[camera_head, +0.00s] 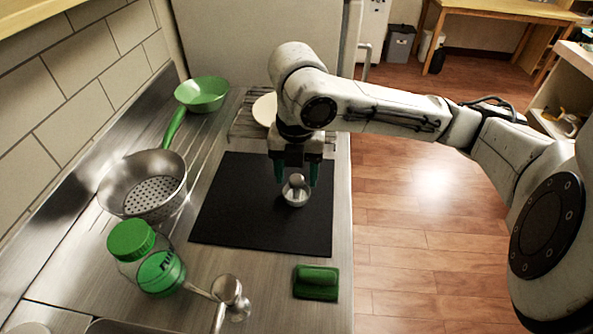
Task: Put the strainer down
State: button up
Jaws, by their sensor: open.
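My gripper (297,176) is open and points down over the black mat (240,205), with its teal fingers on either side of a small shiny metal piece (296,196). That piece looks like a small round cup with a knob on top and sits on the mat. I cannot tell whether the fingers touch it. A larger perforated metal strainer (143,186) with a green handle (174,127) rests on the steel counter at the left, well away from my gripper. Which one the task means is not clear from the picture.
A green bowl (203,94) and a wire rack (243,122) with a white plate (265,109) stand at the back. Much of the mat is clear.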

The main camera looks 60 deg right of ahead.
aim_at(296, 178)
notch_tip(296, 178, up, 12)
jog(key=p, duration=0.1)
jog(key=shift+r+p, duration=0.15)
jog(key=shift+p, duration=0.25)
